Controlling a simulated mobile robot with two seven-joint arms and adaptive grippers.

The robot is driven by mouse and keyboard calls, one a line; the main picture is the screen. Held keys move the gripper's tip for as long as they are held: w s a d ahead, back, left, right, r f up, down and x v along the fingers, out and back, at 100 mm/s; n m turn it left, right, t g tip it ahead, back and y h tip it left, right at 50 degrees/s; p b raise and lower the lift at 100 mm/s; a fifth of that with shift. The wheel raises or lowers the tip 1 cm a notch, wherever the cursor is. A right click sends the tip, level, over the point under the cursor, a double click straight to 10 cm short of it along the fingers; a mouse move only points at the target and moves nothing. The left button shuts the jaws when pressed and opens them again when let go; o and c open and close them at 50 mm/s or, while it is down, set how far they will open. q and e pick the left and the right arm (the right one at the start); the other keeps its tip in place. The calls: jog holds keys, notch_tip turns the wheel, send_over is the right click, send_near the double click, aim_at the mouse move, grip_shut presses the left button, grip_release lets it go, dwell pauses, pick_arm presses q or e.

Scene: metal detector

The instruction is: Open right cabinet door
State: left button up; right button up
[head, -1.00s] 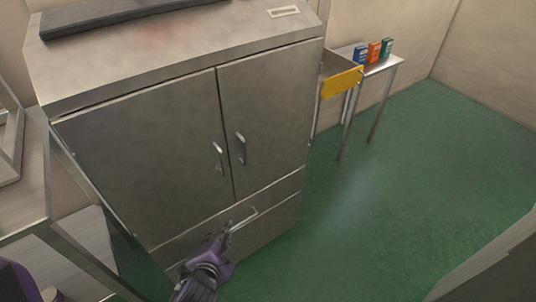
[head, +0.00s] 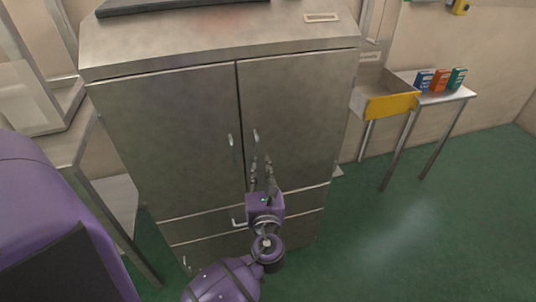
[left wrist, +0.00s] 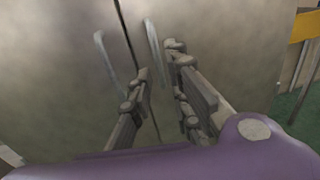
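The grey metal cabinet has two upper doors side by side. The right cabinet door (head: 298,115) is closed flush with the left door (head: 175,130). Its curved vertical handle (head: 256,138) is near the middle seam; it also shows in the left wrist view (left wrist: 153,45). The left door's handle (head: 231,146) is just across the seam. My left gripper (head: 259,167) is in front of the right door's lower handle end. In the left wrist view its fingers (left wrist: 157,62) are apart, with the right handle just beyond and between the tips. Contact cannot be told. My right gripper is out of view.
Drawers with a bar handle (head: 239,217) lie below the doors. To the right stand a tray with a yellow front (head: 392,107) and a metal table (head: 445,97) with small boxes. The green floor (head: 400,245) in front of them is clear. A bench is at left.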

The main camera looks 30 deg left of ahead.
aim_at(258, 154)
pick_arm(q)
jog(key=x, duration=0.8)
jog(key=shift+s+a+f, duration=0.1)
jog(key=shift+s+a, duration=0.05)
jog(key=shift+a, duration=0.1)
grip_shut()
